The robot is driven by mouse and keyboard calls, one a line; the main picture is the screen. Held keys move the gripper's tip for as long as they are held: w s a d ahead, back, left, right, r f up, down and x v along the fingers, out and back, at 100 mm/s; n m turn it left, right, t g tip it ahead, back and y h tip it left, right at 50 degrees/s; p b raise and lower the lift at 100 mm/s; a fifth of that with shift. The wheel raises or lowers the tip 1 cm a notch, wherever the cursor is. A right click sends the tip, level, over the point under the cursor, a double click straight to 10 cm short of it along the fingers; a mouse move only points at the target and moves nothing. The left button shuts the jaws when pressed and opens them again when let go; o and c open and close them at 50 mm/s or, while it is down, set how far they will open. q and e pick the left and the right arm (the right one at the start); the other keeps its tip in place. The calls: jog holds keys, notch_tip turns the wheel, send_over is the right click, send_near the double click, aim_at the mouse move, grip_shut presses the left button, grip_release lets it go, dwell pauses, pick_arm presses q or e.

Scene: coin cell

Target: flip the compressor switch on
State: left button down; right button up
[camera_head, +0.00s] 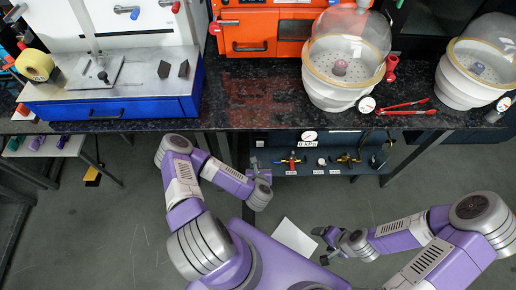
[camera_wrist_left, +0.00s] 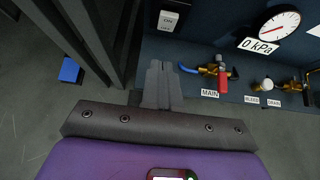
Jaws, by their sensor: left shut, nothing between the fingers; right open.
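A small switch (camera_wrist_left: 168,19) with a pale label under it sits on the dark panel (camera_wrist_left: 205,50) in the left wrist view. I take it for the compressor switch; its lettering and position are too small to read. My left gripper (camera_wrist_left: 162,68) is shut and empty, with its fingertips below the switch in the picture and apart from it. In the head view my left gripper (camera_head: 254,165) is at the left end of the under-bench panel. My right gripper (camera_head: 322,245) is open and empty, low over the floor, away from the panel.
The panel carries a pressure gauge (camera_wrist_left: 279,27) marked 0 kPa, a MAIN valve (camera_wrist_left: 218,72) with a red handle, and BLEED (camera_wrist_left: 265,85) and DRAIN valves. A dark frame post (camera_wrist_left: 105,40) stands left of my left gripper. The bench (camera_head: 250,90) overhangs the panel.

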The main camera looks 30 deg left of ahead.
aim_at(258, 144)
pick_arm(q)
jog(key=b+x, duration=0.1)
jog(key=x, duration=0.2)
jog(key=w+r+b+x, duration=0.1)
jog(key=x, duration=0.3)
jog(key=r+b+x, duration=0.1)
jog(key=b+x, duration=0.1)
jog(key=x, duration=0.2)
jog(key=shift+w+a, duration=0.4)
jog(key=shift+a, duration=0.1)
